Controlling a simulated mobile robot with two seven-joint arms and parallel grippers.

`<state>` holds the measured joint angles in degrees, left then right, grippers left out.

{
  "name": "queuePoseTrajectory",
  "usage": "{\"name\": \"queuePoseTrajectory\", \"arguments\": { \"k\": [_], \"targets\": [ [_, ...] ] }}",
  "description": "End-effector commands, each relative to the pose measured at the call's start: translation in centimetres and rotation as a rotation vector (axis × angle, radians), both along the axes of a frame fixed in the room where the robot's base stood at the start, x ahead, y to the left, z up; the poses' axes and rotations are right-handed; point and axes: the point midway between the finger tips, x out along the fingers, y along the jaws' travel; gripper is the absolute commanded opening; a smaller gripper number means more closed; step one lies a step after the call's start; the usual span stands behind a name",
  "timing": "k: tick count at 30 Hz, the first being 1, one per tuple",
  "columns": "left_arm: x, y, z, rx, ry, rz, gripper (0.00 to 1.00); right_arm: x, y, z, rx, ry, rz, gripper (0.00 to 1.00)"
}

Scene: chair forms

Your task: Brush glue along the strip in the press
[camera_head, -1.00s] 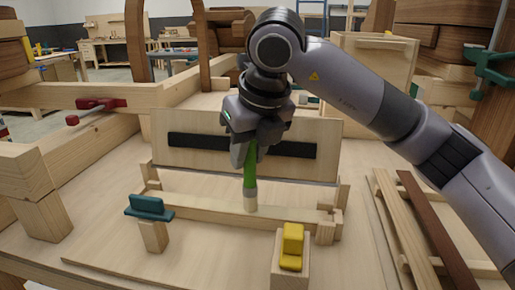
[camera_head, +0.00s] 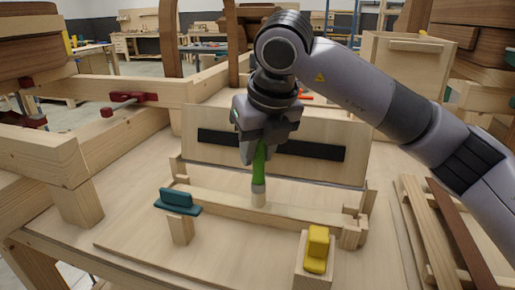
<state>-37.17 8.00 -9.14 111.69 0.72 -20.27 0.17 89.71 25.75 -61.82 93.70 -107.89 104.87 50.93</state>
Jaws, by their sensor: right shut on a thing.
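My right gripper (camera_head: 256,150) is shut on the green handle of a glue brush (camera_head: 260,168). The brush points down, nearly upright, and its pale bristle end is at the long wooden strip (camera_head: 300,212), a little left of the strip's middle. I cannot tell whether the bristles touch the strip or whether glue is on it. The strip lies across the press (camera_head: 366,205), between small wooden end pieces, in front of an upright board (camera_head: 350,135) with a dark bar. My left gripper is not in view.
A teal block (camera_head: 178,199) on a wooden post stands front left, and a yellow block (camera_head: 317,248) on a post front right. Slatted wooden pieces (camera_head: 425,230) lie at the right. A red clamp (camera_head: 122,103) is on the frame at left. Bare board lies between the two posts.

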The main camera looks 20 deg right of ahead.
Motion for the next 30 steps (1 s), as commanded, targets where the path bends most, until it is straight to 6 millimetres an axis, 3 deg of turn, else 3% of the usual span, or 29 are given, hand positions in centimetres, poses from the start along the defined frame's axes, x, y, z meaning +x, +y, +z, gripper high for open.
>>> {"name": "queuePoseTrajectory", "arguments": {
  "k": [30],
  "targets": [
    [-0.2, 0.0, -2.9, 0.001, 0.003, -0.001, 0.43, -2.9, -4.7, -0.2, -0.004, 0.004, -0.001, 0.00]
  ]
}}
